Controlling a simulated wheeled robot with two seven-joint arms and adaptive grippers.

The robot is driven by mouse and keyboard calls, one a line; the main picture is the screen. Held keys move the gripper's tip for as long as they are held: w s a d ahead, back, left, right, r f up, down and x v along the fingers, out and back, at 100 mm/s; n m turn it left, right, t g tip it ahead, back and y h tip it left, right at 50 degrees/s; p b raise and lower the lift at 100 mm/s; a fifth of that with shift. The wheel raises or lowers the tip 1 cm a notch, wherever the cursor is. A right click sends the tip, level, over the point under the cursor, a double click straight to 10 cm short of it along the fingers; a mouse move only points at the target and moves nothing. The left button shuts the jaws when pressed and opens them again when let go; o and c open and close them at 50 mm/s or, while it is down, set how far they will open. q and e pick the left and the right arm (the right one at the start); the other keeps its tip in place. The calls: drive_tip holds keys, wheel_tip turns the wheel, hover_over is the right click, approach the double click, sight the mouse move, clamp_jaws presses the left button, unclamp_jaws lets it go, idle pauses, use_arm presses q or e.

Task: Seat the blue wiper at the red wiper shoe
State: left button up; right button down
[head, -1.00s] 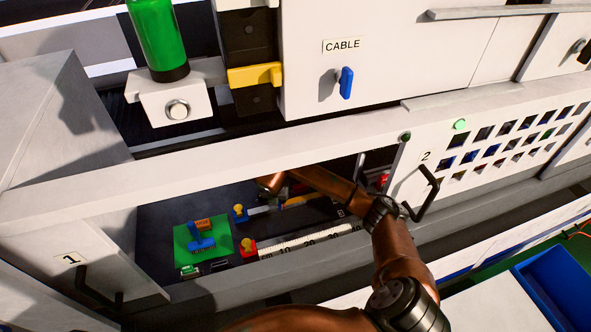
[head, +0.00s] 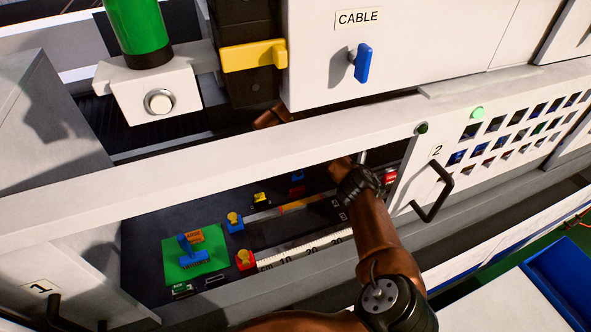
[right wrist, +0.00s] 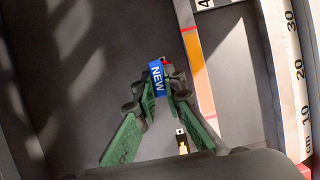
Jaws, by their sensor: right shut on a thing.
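The blue wiper (right wrist: 157,79), marked NEW, is between the green fingers of my right gripper (right wrist: 158,92) in the right wrist view. The gripper is shut on it. A small red part, possibly the red wiper shoe (right wrist: 164,61), shows just beyond the wiper; whether they touch I cannot tell. In the head view a small blue patch, probably the wiper (head: 297,190), shows under the white beam. There my right arm reaches in through the opening, and the beam hides much of the hand. My left gripper is not in view.
The white beam (head: 220,165) crosses above the bay. A green plate (head: 215,272) carries blue and orange parts. A blue block (head: 236,228), a red block (head: 246,262) and a black-and-yellow piece (head: 260,199) stand near the scale (head: 305,252).

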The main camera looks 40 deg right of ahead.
drive_tip(key=shift+f+b, duration=1)
drive_tip(key=shift+f, duration=0.8)
drive_tip(key=shift+f+b, duration=0.35)
drive_tip(key=shift+f, duration=0.35)
drive_tip(key=shift+a+f+b, duration=0.1)
drive_tip(key=shift+f+b, duration=0.85)
drive_tip(key=shift+f, duration=1.05)
drive_tip(key=c, duration=2.2)
unclamp_jaws()
drive_tip(key=shift+o, duration=1.3)
drive_tip(key=shift+w+r, duration=0.1)
